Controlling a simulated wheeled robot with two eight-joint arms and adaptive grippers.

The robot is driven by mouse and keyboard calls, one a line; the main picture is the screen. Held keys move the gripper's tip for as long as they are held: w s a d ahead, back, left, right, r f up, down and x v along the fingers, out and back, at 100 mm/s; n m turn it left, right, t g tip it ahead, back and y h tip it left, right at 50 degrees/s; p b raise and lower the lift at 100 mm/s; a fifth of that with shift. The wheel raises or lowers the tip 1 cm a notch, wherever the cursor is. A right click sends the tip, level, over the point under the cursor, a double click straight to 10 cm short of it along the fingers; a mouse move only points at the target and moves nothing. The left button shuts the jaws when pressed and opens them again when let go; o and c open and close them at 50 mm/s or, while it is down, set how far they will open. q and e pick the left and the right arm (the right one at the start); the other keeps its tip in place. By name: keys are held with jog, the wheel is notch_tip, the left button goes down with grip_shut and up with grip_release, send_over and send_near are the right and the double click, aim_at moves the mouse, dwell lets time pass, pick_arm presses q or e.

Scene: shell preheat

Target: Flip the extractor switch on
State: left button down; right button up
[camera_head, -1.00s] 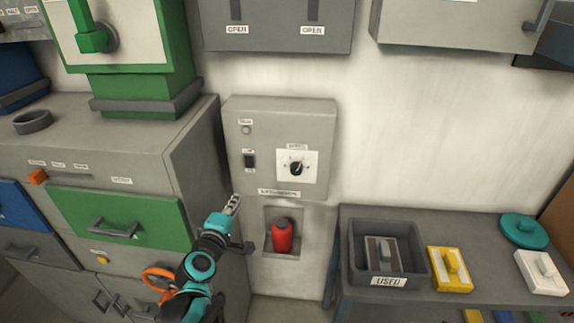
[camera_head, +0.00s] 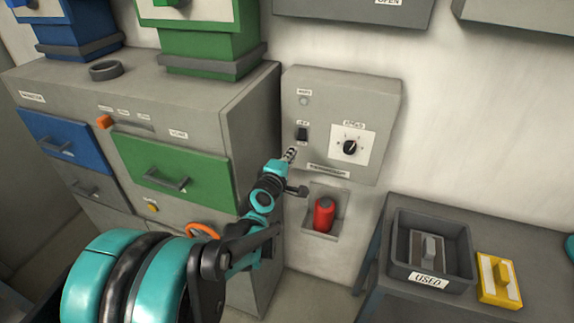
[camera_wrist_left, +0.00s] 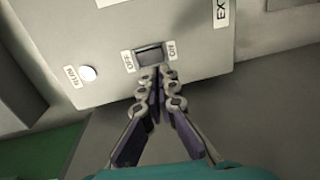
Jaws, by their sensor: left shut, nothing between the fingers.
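The extractor switch is a dark rocker (camera_head: 302,133) on the grey wall-mounted control box (camera_head: 385,90). In the left wrist view the rocker (camera_wrist_left: 149,54) sits between an OFF label on its left and an ON label on its right. My left gripper (camera_head: 292,153) is shut and empty, just below the switch. In the left wrist view its fingertips (camera_wrist_left: 160,76) are together at the rocker's lower edge; I cannot tell whether they touch it. Which way the rocker is tipped is unclear. A pale round lamp (camera_wrist_left: 88,73) is on the same panel. My right gripper is not in view.
A speed dial (camera_head: 350,147) is right of the switch. A red bottle-like object (camera_head: 323,214) sits in a niche below the box. The grey cabinet with a green drawer (camera_head: 180,165) stands close on the left. A USED tray (camera_head: 397,225) is on the right-hand table.

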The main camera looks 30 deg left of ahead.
aim_at(301, 140)
pick_arm(q)
jog(key=b+x, duration=0.1)
jog(key=x, duration=0.5)
jog(key=shift+w+a+b, duration=0.1)
jog(key=shift+w+b, duration=0.2)
jog(key=shift+b, duration=0.05)
jog(key=shift+w+f, duration=0.2)
jog(key=shift+w, duration=0.15)
